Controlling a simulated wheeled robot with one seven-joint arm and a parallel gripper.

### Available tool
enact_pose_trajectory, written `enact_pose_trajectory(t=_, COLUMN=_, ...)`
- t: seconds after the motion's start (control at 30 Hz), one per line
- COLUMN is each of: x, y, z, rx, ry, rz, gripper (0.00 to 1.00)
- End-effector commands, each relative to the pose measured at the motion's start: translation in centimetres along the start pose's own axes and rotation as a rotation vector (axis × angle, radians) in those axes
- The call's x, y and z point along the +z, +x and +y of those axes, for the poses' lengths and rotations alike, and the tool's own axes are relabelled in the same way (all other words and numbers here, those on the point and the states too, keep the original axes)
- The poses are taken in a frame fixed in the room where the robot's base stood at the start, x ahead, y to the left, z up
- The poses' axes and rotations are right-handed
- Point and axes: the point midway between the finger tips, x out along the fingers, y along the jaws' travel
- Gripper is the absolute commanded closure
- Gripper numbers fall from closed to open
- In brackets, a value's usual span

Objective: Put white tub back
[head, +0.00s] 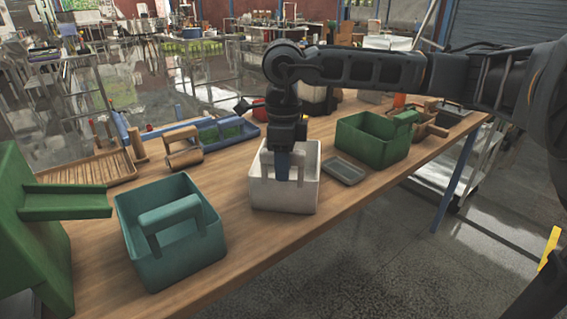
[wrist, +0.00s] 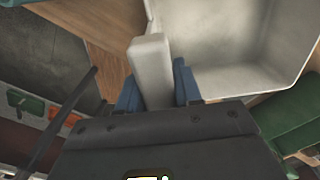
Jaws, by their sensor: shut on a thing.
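The white tub (head: 257,197) sits upright on the wooden table in the middle of the head view, with its handle on the near side. In the wrist view its empty inside (wrist: 235,40) fills the top right, and its pale handle (wrist: 151,62) stands between the blue fingers. My gripper (head: 283,170) reaches straight down to the tub and is shut on that handle; in the wrist view the fingers (wrist: 155,90) flank it. The arm covers part of the tub's far rim. Whether the tub's bottom touches the table is hard to tell.
A teal tub (head: 170,232) stands at the left front, and a green tub (head: 372,137) at the right. A small grey tray (head: 345,170) lies between the white and green tubs. A blue tray (head: 222,133) and a wooden slatted tray (head: 95,168) lie behind. Bare wood (head: 245,235) lies in front.

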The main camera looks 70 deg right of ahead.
Motion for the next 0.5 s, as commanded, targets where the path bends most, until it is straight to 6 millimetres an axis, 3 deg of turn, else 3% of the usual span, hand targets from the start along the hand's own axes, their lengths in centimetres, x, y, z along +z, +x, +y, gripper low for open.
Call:
enact_pose_trajectory(t=0.03, x=0.02, y=0.21, z=-0.02, rx=-0.001, ry=0.0, rz=-0.001, gripper=1.0)
enact_pose_trajectory(t=0.07, x=0.01, y=0.09, z=0.01, rx=0.0, ry=0.0, rz=0.0, gripper=0.63)
enact_pose_trajectory(t=0.3, x=0.01, y=0.06, z=0.01, rx=0.0, ry=0.0, rz=0.0, gripper=0.4)
enact_pose_trajectory(t=0.5, x=0.01, y=0.05, z=0.01, rx=0.0, ry=0.0, rz=0.0, gripper=0.4)
